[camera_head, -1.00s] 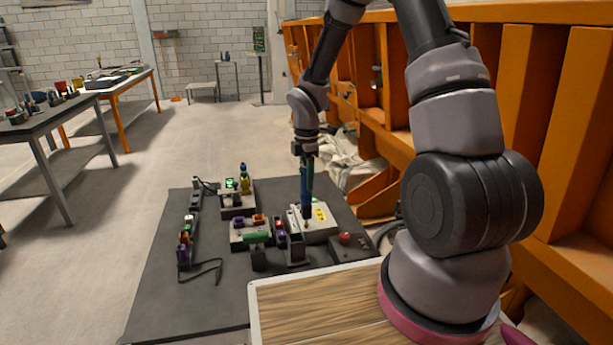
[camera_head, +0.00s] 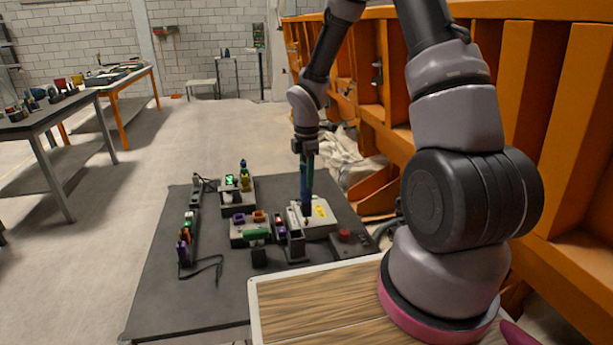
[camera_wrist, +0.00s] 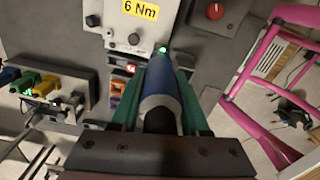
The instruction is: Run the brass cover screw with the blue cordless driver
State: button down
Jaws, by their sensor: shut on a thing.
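My gripper (camera_head: 306,163) points down over the pale box (camera_head: 328,228) on the dark table. Its green fingers (camera_wrist: 158,82) are shut on the blue driver (camera_head: 306,187). The driver (camera_wrist: 161,103) hangs roughly upright, its lower end at the left part of the box's top. In the wrist view the driver points at the box (camera_wrist: 135,25), which has a yellow "6 Nm" label (camera_wrist: 140,9). A small green light shows by the driver's far end. I cannot make out the brass screw or whether the bit touches it.
A red button (camera_head: 344,233) sits right of the box. To the left stand a tray with purple, orange and green parts (camera_head: 256,234), a unit with a green display (camera_head: 231,181) and a rack with a cable (camera_head: 187,240). The orange wall (camera_head: 560,120) bounds the right side.

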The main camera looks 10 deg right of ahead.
jog(key=shift+f, duration=0.6)
dwell(1.1)
